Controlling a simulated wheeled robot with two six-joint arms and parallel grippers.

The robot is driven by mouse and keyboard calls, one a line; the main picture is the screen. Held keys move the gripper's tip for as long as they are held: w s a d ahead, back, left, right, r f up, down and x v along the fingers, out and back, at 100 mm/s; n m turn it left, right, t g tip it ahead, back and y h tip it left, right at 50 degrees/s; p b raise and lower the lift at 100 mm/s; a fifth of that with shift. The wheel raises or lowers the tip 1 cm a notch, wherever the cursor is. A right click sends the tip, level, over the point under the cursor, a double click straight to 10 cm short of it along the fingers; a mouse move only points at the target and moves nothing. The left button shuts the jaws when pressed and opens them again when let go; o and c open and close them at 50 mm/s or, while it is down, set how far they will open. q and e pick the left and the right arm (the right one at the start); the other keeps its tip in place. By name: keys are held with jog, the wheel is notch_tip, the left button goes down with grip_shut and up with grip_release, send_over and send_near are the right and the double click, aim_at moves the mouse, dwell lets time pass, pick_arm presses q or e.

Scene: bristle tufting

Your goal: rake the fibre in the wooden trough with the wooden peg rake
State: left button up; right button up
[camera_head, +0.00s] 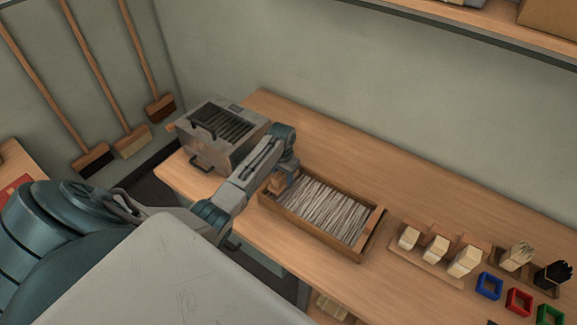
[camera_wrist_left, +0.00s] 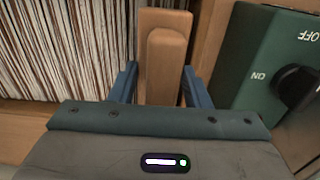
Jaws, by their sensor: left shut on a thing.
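The wooden trough (camera_head: 312,236) lies on the bench, filled with long grey-white fibre (camera_head: 325,210). The fibre also shows at the left of the left wrist view (camera_wrist_left: 65,45). My left gripper (camera_head: 283,181) is at the left end of the trough, pointing down. In the left wrist view its two blue fingers (camera_wrist_left: 160,88) are shut on the wooden peg rake (camera_wrist_left: 165,50), one on each side. The rake shows as a small wooden piece (camera_head: 276,184) in the head view. Its pegs are hidden, so I cannot tell whether they touch the fibre. My right gripper is not in view.
A grey metal machine (camera_head: 222,135) stands left of the trough. A green switch box (camera_wrist_left: 262,60) marked ON and OFF is close beside the rake. Pale blocks on a wooden rack (camera_head: 432,265) and coloured square frames (camera_head: 489,286) lie to the right. The bench behind the trough is clear.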

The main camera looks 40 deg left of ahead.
pick_arm(q)
jog(key=shift+d, duration=0.15)
jog(key=shift+d, duration=1.55)
jog(key=shift+a, duration=0.1)
jog(key=shift+a, duration=1.8)
jog(key=shift+r, duration=0.1)
jog(key=shift+d+r, duration=0.1)
jog(key=shift+r, duration=4.35)
